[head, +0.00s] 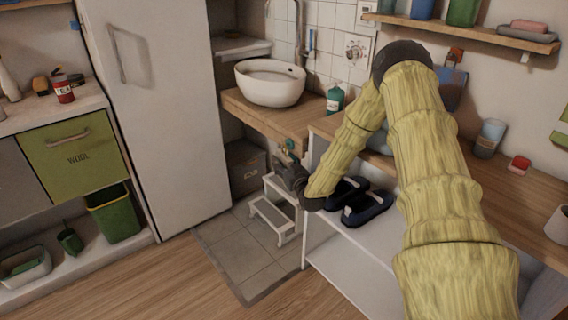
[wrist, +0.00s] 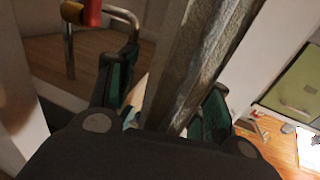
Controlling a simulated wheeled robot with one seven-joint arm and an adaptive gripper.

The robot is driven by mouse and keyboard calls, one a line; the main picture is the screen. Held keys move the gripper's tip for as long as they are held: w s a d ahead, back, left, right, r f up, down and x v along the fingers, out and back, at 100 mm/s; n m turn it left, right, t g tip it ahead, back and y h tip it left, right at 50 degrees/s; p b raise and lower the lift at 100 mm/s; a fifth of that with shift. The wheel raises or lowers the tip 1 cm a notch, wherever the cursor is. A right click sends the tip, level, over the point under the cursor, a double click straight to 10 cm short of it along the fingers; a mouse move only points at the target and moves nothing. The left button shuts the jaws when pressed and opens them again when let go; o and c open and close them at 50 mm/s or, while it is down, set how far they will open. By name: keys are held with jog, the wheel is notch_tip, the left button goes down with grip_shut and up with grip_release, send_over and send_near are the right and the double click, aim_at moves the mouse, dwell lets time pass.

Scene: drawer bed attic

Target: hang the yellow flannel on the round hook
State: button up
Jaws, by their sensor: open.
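My gripper (head: 288,162) is at the end of my yellow-sleeved arm, by the front edge of the wooden counter under the basin. In the wrist view my gripper (wrist: 168,75) has its teal-lined fingers apart. A grey, rough-textured upright strip (wrist: 192,60) shows between and beyond them; I cannot tell what it is or whether it touches a finger. A red and yellow fitting (wrist: 90,13) with a bent metal rod is at the upper left of the wrist view. I cannot make out the yellow flannel or identify the round hook in either view.
A white basin (head: 270,83) and a teal bottle (head: 335,99) stand on the counter. Below is a white step stool (head: 272,215). Dark slippers (head: 367,205) lie on the white shelf unit. A blue cloth (head: 453,90) hangs on the wall. The tiled floor is clear in front.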

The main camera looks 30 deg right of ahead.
jog(key=s+a, duration=0.2)
jog(key=s, duration=0.9)
jog(key=shift+s, duration=0.35)
jog(key=shift+a, duration=0.1)
jog(key=s+a+f+n+g+y, duration=0.1)
jog(key=s+a+f+g+y, duration=0.1)
jog(key=s+a+f+g, duration=0.45)
jog(key=s+a+f+g+y, duration=0.1)
jog(key=s+a+f, duration=0.3)
jog(key=a+f, duration=0.6)
jog(key=s+a+f+g, duration=0.4)
jog(key=s+a+f, duration=0.25)
jog(key=s, duration=0.35)
jog(key=s+a+f+g, duration=0.2)
jog(key=s+a+g, duration=0.1)
jog(key=s, duration=0.8)
jog(key=s+a+f+g, duration=0.2)
jog(key=s+a+g, duration=0.15)
jog(key=s, duration=0.65)
notch_tip(320, 180, up, 19)
jog(key=p, duration=1.9)
jog(key=shift+w+d+n+p, duration=0.15)
jog(key=shift+d+n+p, duration=0.15)
jog(key=shift+d, duration=0.1)
